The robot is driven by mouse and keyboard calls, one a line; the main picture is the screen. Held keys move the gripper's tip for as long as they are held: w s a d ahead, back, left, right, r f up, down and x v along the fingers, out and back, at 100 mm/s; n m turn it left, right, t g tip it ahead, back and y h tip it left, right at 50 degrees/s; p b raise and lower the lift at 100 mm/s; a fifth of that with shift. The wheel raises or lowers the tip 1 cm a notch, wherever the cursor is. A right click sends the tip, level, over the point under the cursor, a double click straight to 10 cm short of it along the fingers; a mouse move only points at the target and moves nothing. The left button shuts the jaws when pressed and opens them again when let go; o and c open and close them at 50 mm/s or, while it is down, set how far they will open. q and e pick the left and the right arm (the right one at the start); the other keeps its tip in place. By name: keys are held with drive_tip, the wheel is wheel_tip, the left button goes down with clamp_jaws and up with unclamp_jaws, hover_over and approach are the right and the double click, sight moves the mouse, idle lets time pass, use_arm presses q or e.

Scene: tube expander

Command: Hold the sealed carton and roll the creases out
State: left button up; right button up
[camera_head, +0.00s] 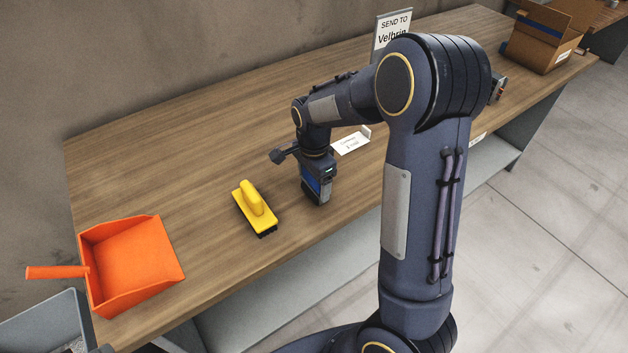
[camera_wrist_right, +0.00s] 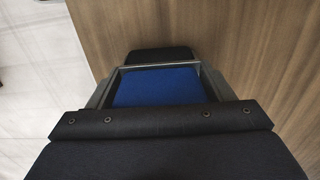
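A brown cardboard carton (camera_head: 535,50) stands at the far right end of the wooden bench in the head view, with its flaps raised. No sealed carton and no clear roller show. My right gripper (camera_head: 318,198) points down over the bench near its front edge, well left of the carton. It has a blue face, which also shows in the right wrist view (camera_wrist_right: 158,86), with a dark block beyond it. I cannot make out two separate fingertips or a held thing. My left gripper is out of view.
The wooden bench (camera_head: 150,165) holds a yellow brush (camera_head: 255,200) just left of my gripper and an orange dustpan (camera_head: 140,265) farther left. My right arm hides part of the bench.

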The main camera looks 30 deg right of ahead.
drive_tip(key=c, duration=0.5)
wheel_tip(320, 180, up, 7)
drive_tip(key=p, duration=0.6)
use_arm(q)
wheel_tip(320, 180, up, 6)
